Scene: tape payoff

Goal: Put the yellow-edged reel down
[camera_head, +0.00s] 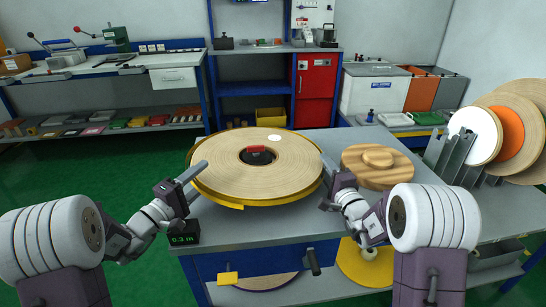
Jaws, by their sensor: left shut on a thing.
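The yellow-edged reel (225,172) is a wide, pale tan disc lying roughly flat above the grey bench (265,225) in the head view. Its yellow rim shows along the left and front, and a dark hub with a red part sits in its centre hole. My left gripper (193,180) is at the reel's left edge and shut on it. My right gripper (328,180) is at the reel's right edge; its finger gap is not clear. I cannot tell whether the reel's underside touches the bench.
A striped wooden disc (378,165) lies right of the reel. Several reels (510,130) stand in a rack at far right. A small display (183,236) reads 0.3 m at the bench's left edge. A yellow disc (365,262) lies on the lower shelf.

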